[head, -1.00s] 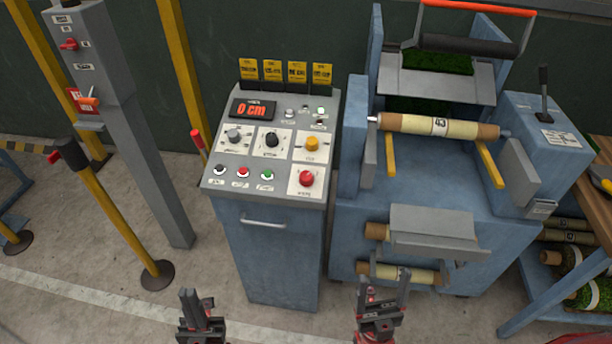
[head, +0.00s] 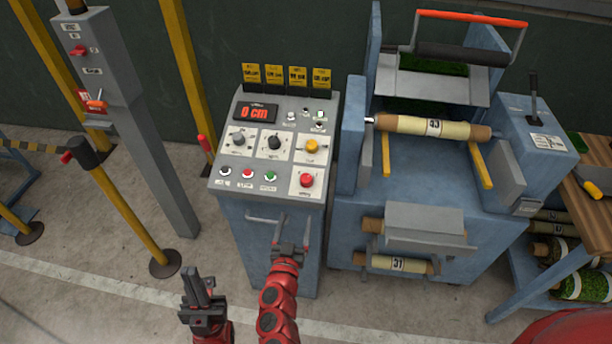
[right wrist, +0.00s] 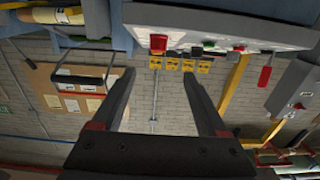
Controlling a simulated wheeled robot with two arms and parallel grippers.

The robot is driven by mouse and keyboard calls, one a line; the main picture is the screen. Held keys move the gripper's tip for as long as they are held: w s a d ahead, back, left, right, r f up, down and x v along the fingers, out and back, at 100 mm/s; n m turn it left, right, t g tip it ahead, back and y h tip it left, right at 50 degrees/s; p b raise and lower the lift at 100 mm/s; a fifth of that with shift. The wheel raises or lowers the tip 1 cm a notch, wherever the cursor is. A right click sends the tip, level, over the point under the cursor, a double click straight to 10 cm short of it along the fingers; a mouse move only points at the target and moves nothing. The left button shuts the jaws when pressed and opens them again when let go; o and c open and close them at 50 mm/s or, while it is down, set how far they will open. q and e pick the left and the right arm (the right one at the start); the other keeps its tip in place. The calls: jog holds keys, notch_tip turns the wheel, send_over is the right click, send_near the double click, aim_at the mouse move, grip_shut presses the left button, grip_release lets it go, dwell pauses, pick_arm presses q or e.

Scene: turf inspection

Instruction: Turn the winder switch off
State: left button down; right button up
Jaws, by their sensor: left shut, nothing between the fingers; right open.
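The control console (head: 232,178) stands in the middle of the head view, its display reading 0 cm. The labels are too small to tell which is the winder switch. My right gripper (head: 291,246) is open and empty, in front of the console below the panel. In the right wrist view the red button (right wrist: 158,43) shows beyond its open fingers (right wrist: 156,82). My left gripper (head: 192,278) is shut and empty, lower left.
The blue winder machine (head: 420,190) with a roll (head: 400,124) stands close right of the console. A grey post (head: 150,150) and a yellow barrier post (head: 125,215) stand left. A console handle (head: 262,219) sticks out near my right gripper.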

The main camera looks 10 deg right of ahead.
aim_at(305, 182)
jog(key=p+x, duration=0.2)
jog(key=x, duration=1.1)
jog(key=shift+w+d, duration=0.2)
jog(key=shift+w, duration=0.15)
jog(key=shift+w+d+r, duration=0.1)
jog(key=shift+w+d, duration=0.1)
jog(key=shift+w, duration=0.45)
jog(key=shift+w+d, duration=0.15)
jog(key=shift+w, duration=0.1)
grip_shut()
